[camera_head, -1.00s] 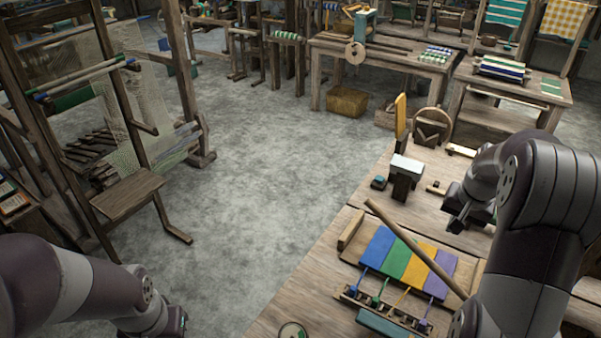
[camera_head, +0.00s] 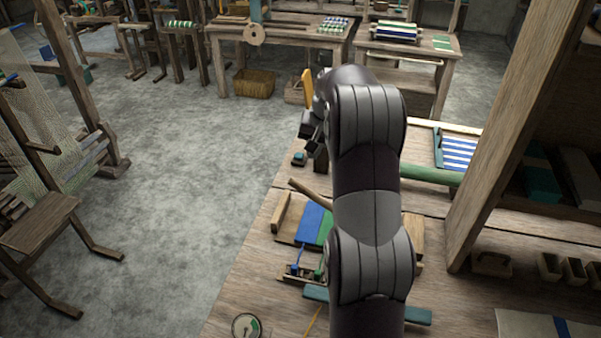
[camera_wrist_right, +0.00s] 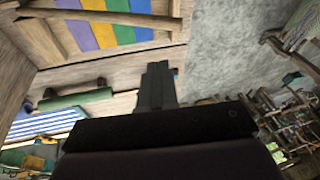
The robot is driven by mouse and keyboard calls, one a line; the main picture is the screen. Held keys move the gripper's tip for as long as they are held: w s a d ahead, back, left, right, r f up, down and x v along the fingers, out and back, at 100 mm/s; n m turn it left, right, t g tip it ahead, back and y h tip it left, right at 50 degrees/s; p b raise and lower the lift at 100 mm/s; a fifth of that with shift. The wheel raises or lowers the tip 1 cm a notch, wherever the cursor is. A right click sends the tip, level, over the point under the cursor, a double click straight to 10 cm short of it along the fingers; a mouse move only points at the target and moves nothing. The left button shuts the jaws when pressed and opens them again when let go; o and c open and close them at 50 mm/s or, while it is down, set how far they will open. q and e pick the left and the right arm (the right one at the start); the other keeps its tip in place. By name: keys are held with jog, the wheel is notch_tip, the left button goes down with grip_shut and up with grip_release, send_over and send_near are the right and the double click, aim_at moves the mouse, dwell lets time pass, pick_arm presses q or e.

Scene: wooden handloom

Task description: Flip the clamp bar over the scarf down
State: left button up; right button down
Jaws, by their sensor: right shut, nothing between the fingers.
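The striped scarf (camera_head: 312,220) lies on a wooden board on the workbench; its blue stripe and part of a green one show left of my right arm. The end of a slanted wooden bar (camera_head: 309,189), which looks like the clamp bar, sticks out above the scarf; my arm hides the rest. In the right wrist view the scarf (camera_wrist_right: 104,34) is at the top, with blue, yellow, green and purple stripes. My right gripper (camera_head: 311,127) is beyond the scarf, apart from it. Its fingers (camera_wrist_right: 157,68) are shut and empty. My left gripper is out of view.
A green roller (camera_head: 430,175) and a blue-and-white striped cloth (camera_head: 458,153) lie right of my arm. A tall wooden shelf (camera_head: 520,120) stands at the right. A round gauge (camera_head: 246,326) is at the bench's front left. Open floor lies left of the bench.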

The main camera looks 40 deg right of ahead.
jog(key=p+x, duration=0.1)
jog(key=x, duration=0.4)
jog(key=shift+w+d+f+p, duration=0.1)
jog(key=shift+f+p, duration=0.2)
jog(key=shift+p, duration=0.1)
jog(key=f, duration=0.1)
jog(key=a+f+p, duration=0.1)
jog(key=w+f, duration=0.1)
jog(key=shift+w+a+f+p, duration=0.1)
jog(key=shift+a+f+p, duration=0.05)
jog(key=shift+a+p, duration=0.15)
jog(key=shift+w+a+f, duration=0.1)
jog(key=shift+a+f, duration=0.05)
jog(key=shift+f, duration=0.3)
